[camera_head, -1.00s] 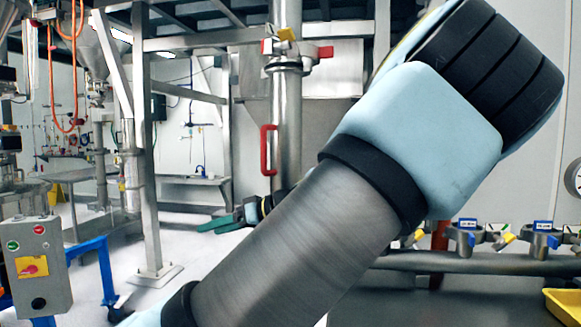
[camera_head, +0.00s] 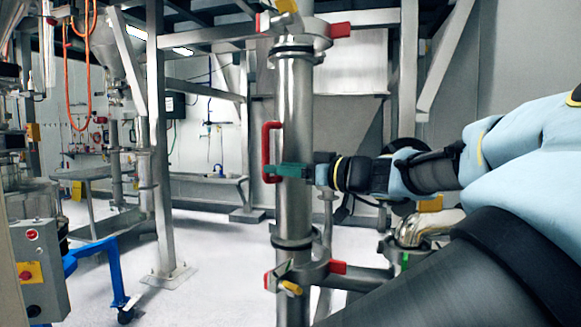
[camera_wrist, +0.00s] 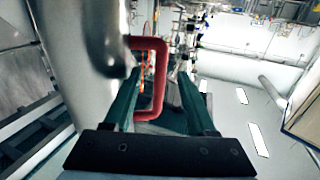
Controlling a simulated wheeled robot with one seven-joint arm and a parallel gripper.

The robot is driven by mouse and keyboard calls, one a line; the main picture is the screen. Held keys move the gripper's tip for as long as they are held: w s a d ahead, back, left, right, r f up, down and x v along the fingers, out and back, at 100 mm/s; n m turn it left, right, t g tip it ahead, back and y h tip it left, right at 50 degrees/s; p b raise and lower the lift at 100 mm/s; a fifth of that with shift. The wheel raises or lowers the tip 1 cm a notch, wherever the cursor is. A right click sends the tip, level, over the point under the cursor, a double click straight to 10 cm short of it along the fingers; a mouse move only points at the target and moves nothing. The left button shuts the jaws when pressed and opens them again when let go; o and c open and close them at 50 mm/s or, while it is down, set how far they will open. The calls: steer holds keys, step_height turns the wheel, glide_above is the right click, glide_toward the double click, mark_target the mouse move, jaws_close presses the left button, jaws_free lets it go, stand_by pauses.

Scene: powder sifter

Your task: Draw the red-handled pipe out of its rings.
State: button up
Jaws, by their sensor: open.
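The steel pipe (camera_head: 296,105) stands upright, with its red handle (camera_head: 266,140) on its left side. An upper ring clamp (camera_head: 308,28) with red and yellow levers is around its top. A lower ring clamp (camera_head: 312,274) is around it below. My gripper (camera_head: 272,172) reaches in from the right at the height of the handle's lower part, its green fingers overlapping the pipe.
A grey control box (camera_head: 38,270) and a blue wheeled frame (camera_head: 100,262) stand at the left. A steel post (camera_head: 157,150) rises left of the pipe. A curved steel pipe (camera_head: 415,228) lies below my arm. Floor is clear between post and pipe.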

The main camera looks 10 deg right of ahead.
mark_target(263, 163)
steer(key=p+x, duration=0.2)
steer(key=x, duration=0.6)
steer(key=shift+s, duration=0.1)
steer(key=shift+c, duration=0.4)
jaws_close()
steer(key=shift+r, duration=0.4)
stand_by(2.7)
steer(key=shift+s+a+f+b, duration=0.1)
steer(key=shift+a+b, duration=0.25)
steer(key=shift+b, duration=0.15)
